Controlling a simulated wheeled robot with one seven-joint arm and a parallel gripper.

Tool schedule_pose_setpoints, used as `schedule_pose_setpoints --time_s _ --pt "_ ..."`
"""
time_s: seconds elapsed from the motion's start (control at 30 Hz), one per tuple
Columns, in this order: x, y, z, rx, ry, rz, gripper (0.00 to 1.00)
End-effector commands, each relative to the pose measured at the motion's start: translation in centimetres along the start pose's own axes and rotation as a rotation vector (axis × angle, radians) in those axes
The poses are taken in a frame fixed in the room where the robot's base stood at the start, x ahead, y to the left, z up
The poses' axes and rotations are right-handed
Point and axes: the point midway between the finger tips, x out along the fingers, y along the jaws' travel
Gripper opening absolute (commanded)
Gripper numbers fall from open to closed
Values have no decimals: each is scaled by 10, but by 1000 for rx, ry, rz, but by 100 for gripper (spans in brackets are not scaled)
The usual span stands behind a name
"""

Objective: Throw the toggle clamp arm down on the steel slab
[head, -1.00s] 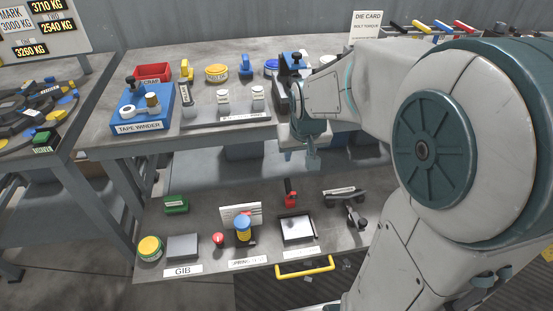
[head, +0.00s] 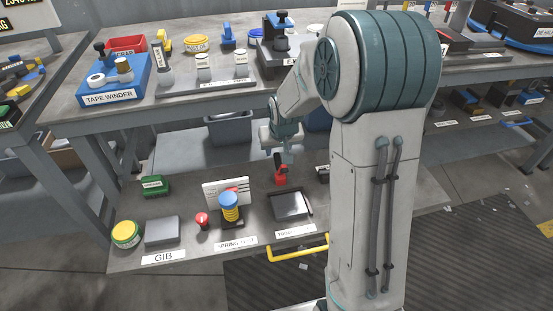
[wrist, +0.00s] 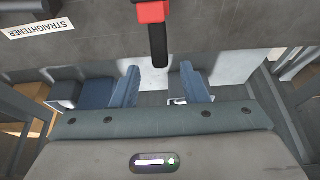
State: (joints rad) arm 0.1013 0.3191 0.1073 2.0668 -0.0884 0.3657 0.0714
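The toggle clamp (head: 281,176) stands at the back of the steel slab (head: 290,206) on the low bench, red with a black upper end. Its arm appears raised. In the wrist view the red and black clamp arm (wrist: 156,30) points down toward the space between my fingers. My gripper (head: 285,152) hangs just above and behind the clamp in the head view. In the wrist view my gripper (wrist: 160,85) shows two blue fingers apart with nothing between the tips. Whether the fingers touch the clamp cannot be told. The slab is not clearly visible in the wrist view.
A spring tester with blue top (head: 229,206), a red knob (head: 202,220) and a grey gib block (head: 162,231) stand left of the slab. A yellow handle (head: 298,253) is at the bench front. The upper bench (head: 75,122) overhangs behind. My arm hides the right side.

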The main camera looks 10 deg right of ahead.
Motion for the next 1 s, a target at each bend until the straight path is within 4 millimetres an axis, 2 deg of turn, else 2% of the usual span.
schedule_pose_setpoints --time_s 0.03,0.23,0.4,0.67,0.77,0.8,0.83,1.0 --pt "14 0 2 -1 -3 0 40" --pt "40 0 1 -1 -1 0 40" --pt "48 -1 0 -1 0 0 40" --pt "48 0 0 -1 0 0 40" --pt "48 0 0 -1 0 0 15" --pt "48 0 0 -1 0 0 4" --pt "48 0 0 -1 0 0 0" --pt "48 0 -1 -1 2 0 0"
